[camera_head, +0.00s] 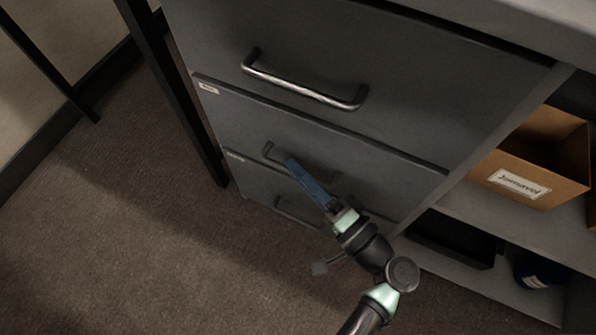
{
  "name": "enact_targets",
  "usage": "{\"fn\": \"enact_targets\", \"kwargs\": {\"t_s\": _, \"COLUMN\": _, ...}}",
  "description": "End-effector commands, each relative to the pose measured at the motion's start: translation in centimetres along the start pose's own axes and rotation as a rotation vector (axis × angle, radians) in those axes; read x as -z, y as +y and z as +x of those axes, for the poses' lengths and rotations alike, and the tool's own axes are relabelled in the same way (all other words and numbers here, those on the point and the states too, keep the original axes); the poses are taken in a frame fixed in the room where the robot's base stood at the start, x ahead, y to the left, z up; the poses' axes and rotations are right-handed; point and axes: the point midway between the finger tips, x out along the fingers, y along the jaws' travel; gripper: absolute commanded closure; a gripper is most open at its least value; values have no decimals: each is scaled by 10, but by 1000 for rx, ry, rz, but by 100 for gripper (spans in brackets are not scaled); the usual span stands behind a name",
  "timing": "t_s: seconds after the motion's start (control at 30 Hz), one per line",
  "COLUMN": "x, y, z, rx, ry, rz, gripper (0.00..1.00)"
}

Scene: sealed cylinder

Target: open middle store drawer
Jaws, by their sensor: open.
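A grey cabinet has three stacked drawers. The middle drawer (232,117) is closed flush with the others. I cannot tell whether the fingers touch or straddle the bar. My arm comes up from the lower right.
The top drawer handle (305,88) sticks out above. The bottom drawer handle (290,212) is below. Right of the drawers, open shelves hold a labelled cardboard box (525,175), a black tray (454,240) and a dark blue object (540,271). Carpet (130,240) at left is clear.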

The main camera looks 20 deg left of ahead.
Motion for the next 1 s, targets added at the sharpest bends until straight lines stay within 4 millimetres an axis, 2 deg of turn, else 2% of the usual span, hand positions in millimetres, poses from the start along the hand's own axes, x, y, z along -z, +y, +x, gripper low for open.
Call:
{"fn": "enact_targets", "kwargs": {"t_s": 0.13, "x": 0, "y": 0, "z": 8, "rx": 0, "ry": 0, "rz": -1, "gripper": 55}}
{"fn": "enact_targets", "kwargs": {"t_s": 0.37, "x": 0, "y": 0, "z": 8, "rx": 0, "ry": 1, "rz": -1, "gripper": 55}}
{"fn": "enact_targets", "kwargs": {"t_s": 0.4, "x": 0, "y": 0, "z": 8, "rx": 0, "ry": 1, "rz": -1, "gripper": 57}}
{"fn": "enact_targets", "kwargs": {"t_s": 0.47, "x": 0, "y": 0, "z": 8, "rx": 0, "ry": 1, "rz": -1, "gripper": 68}}
{"fn": "enact_targets", "kwargs": {"t_s": 0.63, "x": 0, "y": 0, "z": 8, "rx": 0, "ry": 1, "rz": -1, "gripper": 98}}
{"fn": "enact_targets", "kwargs": {"t_s": 1.0, "x": 0, "y": 0, "z": 8, "rx": 0, "ry": 0, "rz": -1, "gripper": 100}}
